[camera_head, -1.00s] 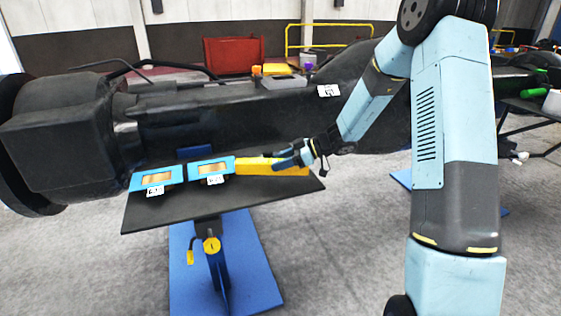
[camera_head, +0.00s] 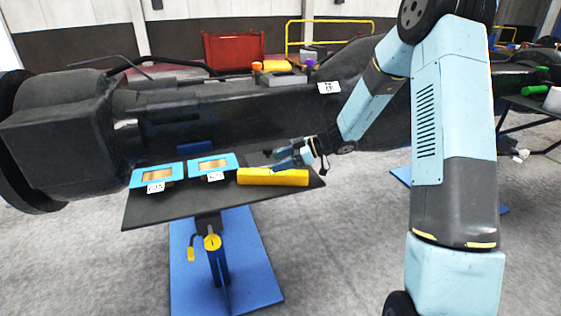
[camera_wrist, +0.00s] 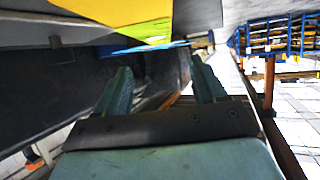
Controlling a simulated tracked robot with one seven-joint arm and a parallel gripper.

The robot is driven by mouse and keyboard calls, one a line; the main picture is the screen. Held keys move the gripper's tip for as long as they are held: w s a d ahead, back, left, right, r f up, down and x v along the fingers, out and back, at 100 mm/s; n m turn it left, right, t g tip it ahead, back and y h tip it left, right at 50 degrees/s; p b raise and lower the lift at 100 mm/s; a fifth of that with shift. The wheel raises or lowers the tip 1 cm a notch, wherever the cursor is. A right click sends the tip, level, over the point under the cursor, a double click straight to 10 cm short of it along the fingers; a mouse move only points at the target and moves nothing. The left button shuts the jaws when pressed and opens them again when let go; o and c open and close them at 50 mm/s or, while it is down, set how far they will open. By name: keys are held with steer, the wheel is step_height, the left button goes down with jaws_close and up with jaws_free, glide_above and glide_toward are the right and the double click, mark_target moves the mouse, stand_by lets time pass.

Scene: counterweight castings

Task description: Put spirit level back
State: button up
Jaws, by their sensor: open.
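A yellow bar, which I take to be the spirit level (camera_head: 273,177), lies on the right part of the black table (camera_head: 185,212). My gripper (camera_head: 289,158) is just behind it in the head view. In the wrist view my gripper (camera_wrist: 163,82) has its two fingers apart with nothing between them. A yellow surface, apparently the same level (camera_wrist: 110,10), fills the top of that view, beyond the fingertips. I cannot tell whether a finger touches it.
Two blue-framed plates with white tags, a left one (camera_head: 170,174) and a right one (camera_head: 226,161), lie left of the level. A large black casting (camera_head: 215,118) stands close behind the table. Several small items rest on top of the casting.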

steer(key=shift+r, duration=0.55)
steer(key=v, duration=1.2)
steer(key=s+r+m+h, duration=0.3)
steer(key=s+r+h, duration=0.15)
steer(key=s, duration=0.35)
steer(key=s+r+m+h, duration=0.3)
steer(key=s+r, duration=0.3)
steer(key=s, duration=0.3)
steer(key=s+d+r+m+t+h, duration=0.2)
steer(key=s+m, duration=0.3)
steer(key=s, duration=0.3)
steer(key=s+d+r+m+t+h, duration=0.2)
steer(key=s+d+r+m+h, duration=0.1)
steer(key=s, duration=0.6)
steer(key=shift+d+r+m+h, duration=0.35)
steer(key=shift+d+r+m, duration=0.1)
steer(key=shift+d+m, duration=0.85)
steer(key=shift+a, duration=0.15)
